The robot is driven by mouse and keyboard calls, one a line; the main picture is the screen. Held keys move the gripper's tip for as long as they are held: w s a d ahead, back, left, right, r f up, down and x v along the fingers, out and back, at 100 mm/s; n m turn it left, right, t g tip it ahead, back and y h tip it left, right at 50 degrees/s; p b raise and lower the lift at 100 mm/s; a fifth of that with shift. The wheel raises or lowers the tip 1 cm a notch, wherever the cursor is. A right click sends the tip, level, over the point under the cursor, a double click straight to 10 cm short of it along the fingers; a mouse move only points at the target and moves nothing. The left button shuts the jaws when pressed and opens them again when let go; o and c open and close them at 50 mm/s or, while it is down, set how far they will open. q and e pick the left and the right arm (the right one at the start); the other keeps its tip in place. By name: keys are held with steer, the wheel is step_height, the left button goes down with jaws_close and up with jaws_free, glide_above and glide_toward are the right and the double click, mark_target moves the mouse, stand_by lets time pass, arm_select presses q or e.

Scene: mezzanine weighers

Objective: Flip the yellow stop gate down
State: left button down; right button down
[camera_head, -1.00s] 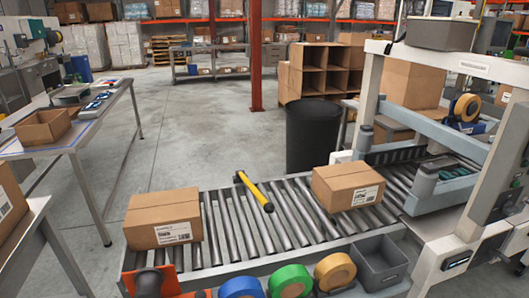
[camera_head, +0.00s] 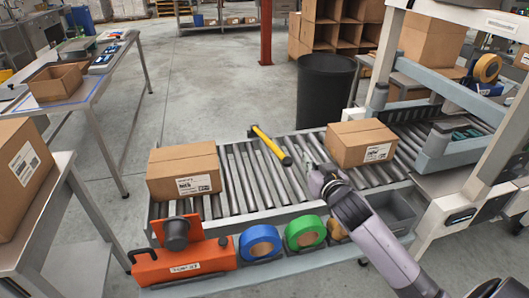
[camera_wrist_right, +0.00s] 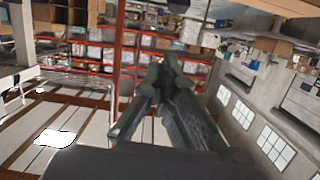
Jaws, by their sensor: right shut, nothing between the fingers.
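The yellow stop gate (camera_head: 268,143) is a bar with black ends. It slants across the roller conveyor (camera_head: 239,188) in the gap between two cartons, from the far rail toward the near side. My right gripper (camera_head: 304,153) is shut and empty, above the rollers just right of the gate's near end and apart from it, as far as I can tell. In the right wrist view my gripper's fingers (camera_wrist_right: 164,75) are together with nothing between them, and the gate does not show. My left gripper is not in view.
One carton (camera_head: 184,172) sits on the rollers left of the gate, another carton (camera_head: 360,142) right of it. An orange unit with a black knob (camera_head: 182,259) and tape rolls (camera_head: 305,233) line the near edge. A black bin (camera_head: 324,91) stands behind the conveyor.

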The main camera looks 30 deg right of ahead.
steer(key=a+f+p+x, duration=0.1)
steer(key=f+x, duration=0.1)
steer(key=x, duration=0.9)
steer(key=shift+s+a, duration=0.1)
steer(key=shift+s, duration=0.05)
